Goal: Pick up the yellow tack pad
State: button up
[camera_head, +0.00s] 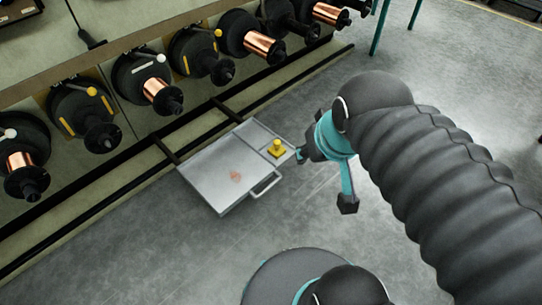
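The yellow tack pad (277,148) is a small yellow block with a raised knob on top. It sits in the right part of a grey metal tray (205,188), near the tray's right edge. My gripper (322,180) is just right of the tray, with its fingers spread wide apart and nothing seen between them. One dark fingertip is near the tray's right corner, a short way right of the pad. The other points down over the floor. I cannot tell how high the gripper is above the tray.
The tray has a front handle (267,186), a divider and an orange-pink patch (236,176). Behind it runs a rack with several black spools (199,52), some wound with copper wire. A dark rail (95,192) runs along the rack's foot. Grey floor (440,75) is open at upper right.

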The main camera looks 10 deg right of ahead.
aim_at(277, 151)
jog(key=u, duration=0.85)
jog(key=i, duration=0.65)
jog(key=z, duration=1.25)
